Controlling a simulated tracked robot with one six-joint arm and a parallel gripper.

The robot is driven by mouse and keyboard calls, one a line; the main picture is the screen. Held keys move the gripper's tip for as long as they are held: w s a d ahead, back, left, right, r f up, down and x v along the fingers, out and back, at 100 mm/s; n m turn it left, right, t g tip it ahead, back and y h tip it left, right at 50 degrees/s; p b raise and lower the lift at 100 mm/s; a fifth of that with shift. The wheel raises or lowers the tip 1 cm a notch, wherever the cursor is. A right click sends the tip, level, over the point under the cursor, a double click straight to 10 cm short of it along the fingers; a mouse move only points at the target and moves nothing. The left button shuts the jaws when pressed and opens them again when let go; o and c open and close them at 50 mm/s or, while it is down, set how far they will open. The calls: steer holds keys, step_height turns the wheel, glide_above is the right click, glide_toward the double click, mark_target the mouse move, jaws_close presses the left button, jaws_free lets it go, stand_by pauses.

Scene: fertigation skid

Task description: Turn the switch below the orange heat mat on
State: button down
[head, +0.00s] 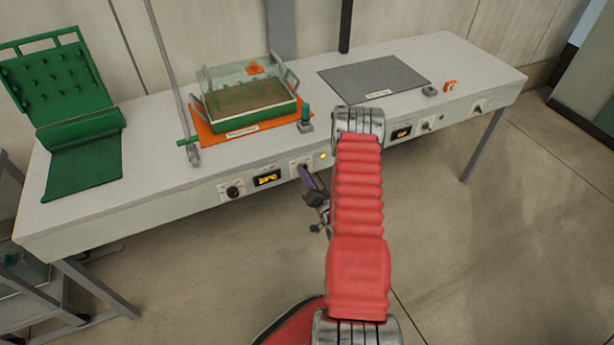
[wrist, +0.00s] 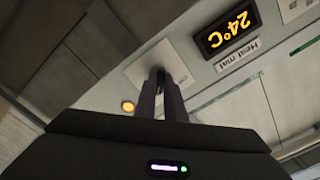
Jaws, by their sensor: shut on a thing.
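The orange heat mat (head: 207,137) lies on the bench under a green tray of soil. On the bench front below it is a pale switch plate (head: 298,162), also in the wrist view (wrist: 140,68). A lit amber lamp (head: 323,155) is beside the plate, also in the wrist view (wrist: 128,106). My gripper (head: 304,170) reaches this plate from the front, below the bench top. In the wrist view its fingers (wrist: 161,78) are closed together at the plate, on the switch lever. The lever is mostly hidden, so its position cannot be told.
A display (wrist: 228,28) reads 24°C above a "Heat mat" label. A knob (head: 233,192) is to the left on the same panel. A grey mat (head: 375,78) lies to the right, with another display (head: 401,132) and controls below. The floor in front is clear.

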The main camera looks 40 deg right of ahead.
steer(key=shift+d+r, duration=0.2)
steer(key=shift+d, duration=0.05)
steer(key=c, duration=2.3)
jaws_free()
steer(key=o, duration=0.5)
steer(key=shift+a+f, duration=0.15)
steer(key=shift+c, duration=0.2)
steer(key=shift+s, duration=0.15)
steer(key=v, duration=1.3)
steer(key=shift+s+a, duration=0.15)
steer(key=shift+s, duration=0.1)
